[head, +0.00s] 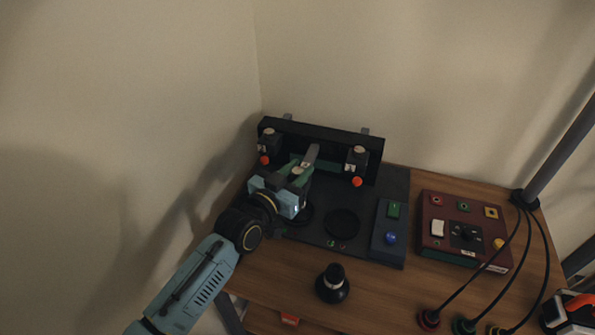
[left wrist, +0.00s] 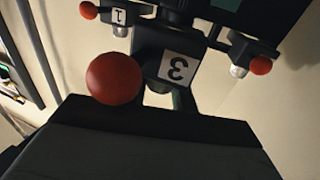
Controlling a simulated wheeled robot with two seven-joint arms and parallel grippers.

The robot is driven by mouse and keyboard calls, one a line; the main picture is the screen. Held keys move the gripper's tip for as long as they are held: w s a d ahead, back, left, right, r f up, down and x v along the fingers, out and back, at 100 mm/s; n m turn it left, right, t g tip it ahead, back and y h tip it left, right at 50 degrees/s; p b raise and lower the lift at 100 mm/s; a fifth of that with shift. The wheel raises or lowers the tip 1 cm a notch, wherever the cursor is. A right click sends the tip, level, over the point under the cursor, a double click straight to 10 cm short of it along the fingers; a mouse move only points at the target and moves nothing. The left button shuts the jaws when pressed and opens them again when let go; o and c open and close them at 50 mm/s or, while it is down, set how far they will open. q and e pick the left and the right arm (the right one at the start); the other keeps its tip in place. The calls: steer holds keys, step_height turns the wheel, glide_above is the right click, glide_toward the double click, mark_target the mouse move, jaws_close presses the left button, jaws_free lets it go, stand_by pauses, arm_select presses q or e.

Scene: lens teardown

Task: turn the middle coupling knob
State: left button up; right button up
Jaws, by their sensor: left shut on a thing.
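The black coupling stand (head: 330,146) is at the back of the table. Its left coupling block has a pale-topped knob (head: 269,134) and a red ball (head: 265,160). Its right block has a similar knob (head: 357,153) and red ball (head: 357,182). My left gripper (head: 301,168) is at the middle coupling, shut on the middle knob (head: 297,170), which is partly hidden by the fingers. In the left wrist view a block labelled 3 (left wrist: 177,68) and a large red ball (left wrist: 113,78) show close up; a block labelled 1 (left wrist: 120,16) is behind. My right gripper is not in view.
A dark base plate with a round recess (head: 341,223) lies before the stand. Beside it is a blue-grey switch box (head: 388,228). A maroon control box (head: 464,230) stands right, with cables near it. A black rounded object (head: 332,285) stands on the front wooden table.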

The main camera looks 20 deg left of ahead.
arm_select(q)
steer(key=o, duration=1)
steer(key=shift+c, duration=0.2)
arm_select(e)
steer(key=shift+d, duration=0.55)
arm_select(q)
steer(key=shift+s+a, duration=0.1)
steer(key=shift+s, duration=0.1)
steer(key=p+v, duration=0.1)
steer(key=v, duration=1)
steer(key=shift+s, duration=0.3)
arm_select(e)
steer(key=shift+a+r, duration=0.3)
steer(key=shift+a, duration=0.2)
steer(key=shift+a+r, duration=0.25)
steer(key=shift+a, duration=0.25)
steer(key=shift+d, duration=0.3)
